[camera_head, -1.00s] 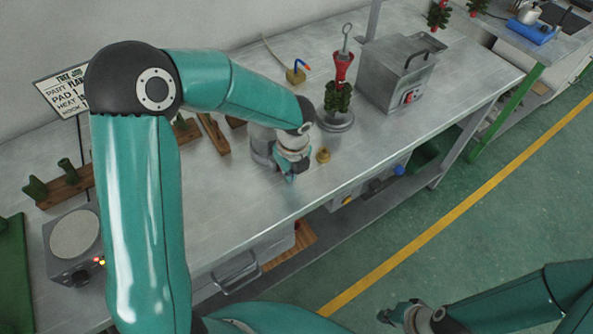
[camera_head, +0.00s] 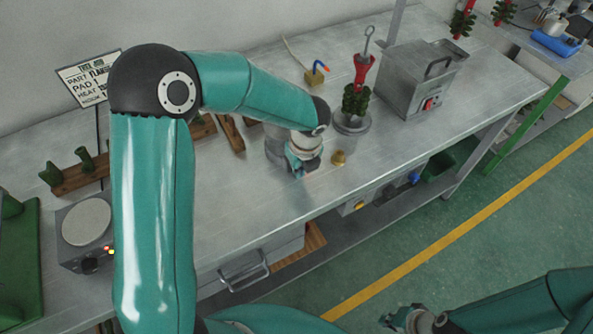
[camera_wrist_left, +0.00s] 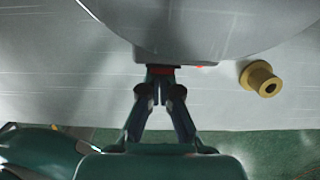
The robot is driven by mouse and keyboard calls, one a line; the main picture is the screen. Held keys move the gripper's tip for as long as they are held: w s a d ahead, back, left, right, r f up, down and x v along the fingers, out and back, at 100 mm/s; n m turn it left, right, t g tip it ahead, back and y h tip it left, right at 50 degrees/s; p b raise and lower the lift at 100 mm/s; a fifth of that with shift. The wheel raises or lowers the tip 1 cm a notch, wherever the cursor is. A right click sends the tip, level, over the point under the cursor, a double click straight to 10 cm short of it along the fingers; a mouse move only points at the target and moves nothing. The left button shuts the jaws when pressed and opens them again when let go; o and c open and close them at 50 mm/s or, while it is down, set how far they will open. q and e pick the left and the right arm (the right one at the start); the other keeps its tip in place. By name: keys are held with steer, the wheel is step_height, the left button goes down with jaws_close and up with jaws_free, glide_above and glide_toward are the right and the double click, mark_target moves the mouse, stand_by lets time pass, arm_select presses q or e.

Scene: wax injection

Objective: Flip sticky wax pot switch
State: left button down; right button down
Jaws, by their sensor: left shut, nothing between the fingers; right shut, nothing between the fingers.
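The grey pot (camera_head: 273,148), which I take for the sticky wax pot, stands on the steel bench, mostly hidden behind my left wrist. In the left wrist view its round grey body (camera_wrist_left: 200,25) fills the top. A dark red piece (camera_wrist_left: 161,69) at its lower edge, possibly the switch, lies right at the fingertips of my left gripper (camera_wrist_left: 160,88); I cannot tell if they touch. A small red light (camera_wrist_left: 199,66) shows beside it. In the head view my left gripper (camera_head: 299,172) is shut and empty, low at the pot's front. My right gripper (camera_head: 388,321) is shut and empty, off the bench.
A small brass piece (camera_head: 338,158) stands right of my left gripper. Behind it are a stand with a green wax tree (camera_head: 355,102) and a grey box with a red switch (camera_head: 410,75). A hot plate (camera_head: 87,222) sits at the left. The bench front is clear.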

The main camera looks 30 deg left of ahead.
arm_select(q)
steer(key=shift+r, duration=0.2)
steer(key=shift+r+p, duration=0.8)
steer(key=shift+s+d+f, duration=0.1)
steer(key=shift+s+d, duration=0.1)
steer(key=shift+d, duration=0.3)
steer(key=shift+s+d+b, duration=0.15)
steer(key=shift+s+d, duration=0.3)
steer(key=shift+d, duration=0.15)
steer(key=shift+s+d+b, duration=0.15)
steer(key=shift+s+d, duration=0.25)
steer(key=shift+d, duration=0.2)
step_height(320, 180, up, 10)
steer(key=d, duration=0.1)
steer(key=shift+s+r, duration=0.2)
steer(key=shift+s, duration=0.15)
